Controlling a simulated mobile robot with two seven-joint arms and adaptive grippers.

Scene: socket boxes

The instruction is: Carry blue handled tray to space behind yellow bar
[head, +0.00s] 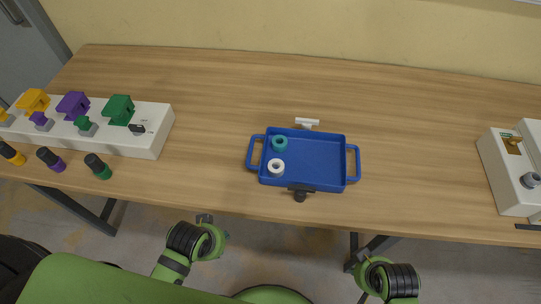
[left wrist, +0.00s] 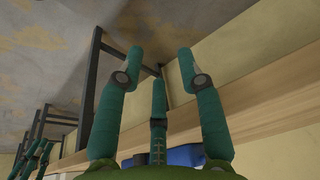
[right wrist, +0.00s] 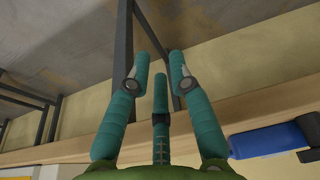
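The blue tray (head: 315,160) lies flat on the wooden table, near its front edge, with a blue handle on its left side (head: 251,152) and another on its right (head: 355,163). A teal ring (head: 280,143) and a white ring (head: 276,167) sit in its left part. My left gripper (left wrist: 160,58) is open and empty, below and left of the tray in the head view. My right gripper (right wrist: 160,60) is open and empty, below and right of the tray. Both are off the table's front edge. I cannot make out a yellow bar.
A white socket box (head: 155,143) with yellow, purple and green parts stands left, several plugs before it. Another white box (head: 495,165) stands right. A white piece (head: 307,122) is behind the tray, a black knob (head: 300,196) before it. The table (head: 220,85) behind is clear.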

